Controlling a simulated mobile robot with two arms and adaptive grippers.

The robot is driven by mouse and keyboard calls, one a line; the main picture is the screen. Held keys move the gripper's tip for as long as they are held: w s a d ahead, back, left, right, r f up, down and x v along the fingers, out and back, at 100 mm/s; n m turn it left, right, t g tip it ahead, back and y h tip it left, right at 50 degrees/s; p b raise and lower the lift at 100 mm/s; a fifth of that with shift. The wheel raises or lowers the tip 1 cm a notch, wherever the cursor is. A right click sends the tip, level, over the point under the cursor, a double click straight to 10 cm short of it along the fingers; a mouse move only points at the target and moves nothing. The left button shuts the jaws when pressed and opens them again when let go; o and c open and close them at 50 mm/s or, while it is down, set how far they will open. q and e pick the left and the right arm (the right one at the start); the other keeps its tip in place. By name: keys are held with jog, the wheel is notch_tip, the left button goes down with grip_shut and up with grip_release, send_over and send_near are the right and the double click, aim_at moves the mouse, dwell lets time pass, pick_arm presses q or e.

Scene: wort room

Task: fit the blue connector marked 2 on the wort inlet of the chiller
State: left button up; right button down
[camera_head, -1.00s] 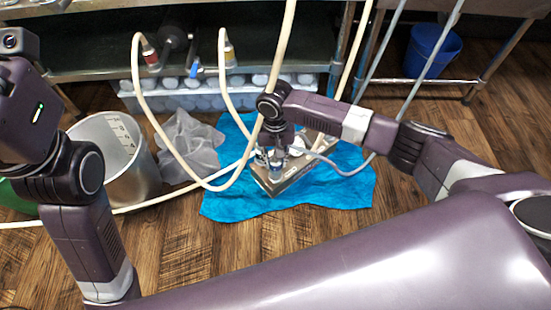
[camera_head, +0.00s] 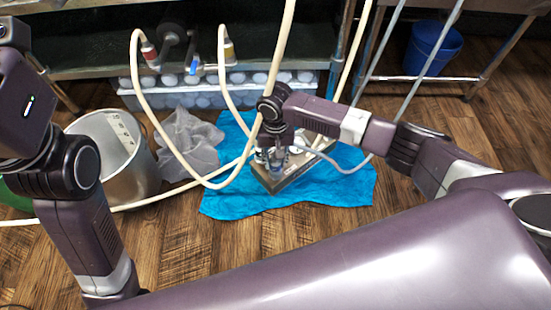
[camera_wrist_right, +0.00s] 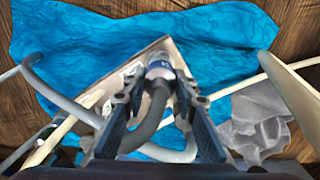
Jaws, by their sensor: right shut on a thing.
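The chiller (camera_head: 295,178), a metallic block, lies on a blue cloth (camera_head: 235,203) on the floor; part of it also shows in the right wrist view (camera_wrist_right: 106,88). My right gripper (camera_head: 274,161) is over its near left end, pointing down. In the right wrist view its two fingers (camera_wrist_right: 158,100) are closed around a grey connector with a blue band (camera_wrist_right: 158,66). A grey hose (camera_wrist_right: 150,125) runs from this connector. Its marking is not readable, and the fingers and hose hide whether it is seated on a port. Of my left arm only links show, at the left.
Cream hoses (camera_head: 146,108) hang in front of the chiller and cross the floor. A steel pot (camera_head: 128,160) and a crumpled clear bag (camera_head: 188,140) stand to the left. A crate of white items (camera_head: 215,95) is under the bench behind. A blue bucket (camera_head: 432,50) is at back right.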

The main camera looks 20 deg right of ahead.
jog(key=shift+f, duration=0.45)
jog(key=c, duration=1.5)
grip_release()
notch_tip(320, 180, up, 12)
